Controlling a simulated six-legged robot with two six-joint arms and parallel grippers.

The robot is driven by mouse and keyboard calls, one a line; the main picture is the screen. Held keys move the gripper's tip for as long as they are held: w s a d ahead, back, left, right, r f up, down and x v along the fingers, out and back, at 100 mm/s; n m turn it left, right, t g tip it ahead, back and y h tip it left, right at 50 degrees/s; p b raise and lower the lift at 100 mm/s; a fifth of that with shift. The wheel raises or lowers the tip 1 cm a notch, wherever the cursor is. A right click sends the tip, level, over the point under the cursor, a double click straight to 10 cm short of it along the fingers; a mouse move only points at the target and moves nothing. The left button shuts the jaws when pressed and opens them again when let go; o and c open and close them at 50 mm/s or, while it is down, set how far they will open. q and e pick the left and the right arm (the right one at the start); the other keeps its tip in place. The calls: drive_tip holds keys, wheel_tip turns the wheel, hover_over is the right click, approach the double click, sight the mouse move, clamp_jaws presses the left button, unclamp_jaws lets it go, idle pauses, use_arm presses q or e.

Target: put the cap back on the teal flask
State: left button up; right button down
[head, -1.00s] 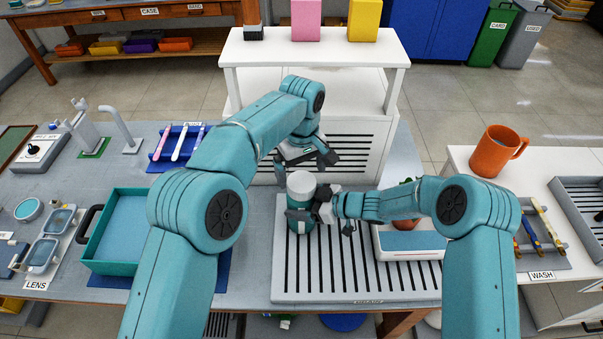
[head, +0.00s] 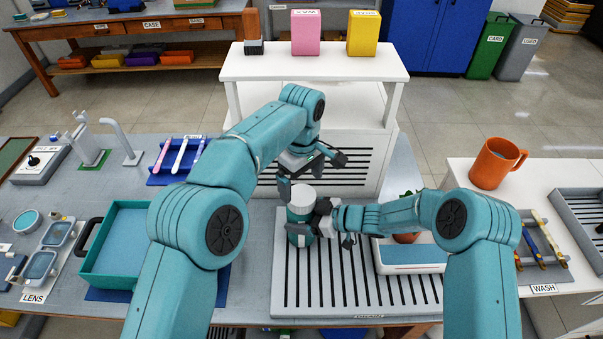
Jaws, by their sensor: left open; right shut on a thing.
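The teal flask (head: 299,232) stands upright on the slatted rack, with a white cap (head: 301,195) on its top. Whether the cap is fully seated cannot be told from here. My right gripper (head: 303,219) is shut on the flask's upper body from the right side. My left gripper (head: 312,174) is open, just above and behind the cap, its fingers spread. One left finger hangs close to the cap's left side; I cannot tell whether it touches. My gripper hides part of the flask's front and right side.
The slatted rack (head: 340,297) has free room in front of the flask. A white-and-blue device (head: 412,255) and a small potted plant (head: 406,238) are at right. A white shelf unit (head: 310,68) stands behind. A teal tray (head: 112,279) lies left; an orange mug (head: 496,163) stands far right.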

sight(301, 195)
use_arm(q)
wheel_tip(301, 195, down, 6)
drive_tip(key=shift+r, duration=0.1)
use_arm(e)
drive_tip(key=shift+f, duration=0.15)
use_arm(q)
drive_tip(key=shift+c, duration=0.3)
drive_tip(key=c, duration=1)
drive_tip(key=m, duration=0.3)
drive_tip(key=o, duration=1.1)
drive_tip(key=shift+r, duration=2.25)
drive_tip(key=shift+c, duration=0.2)
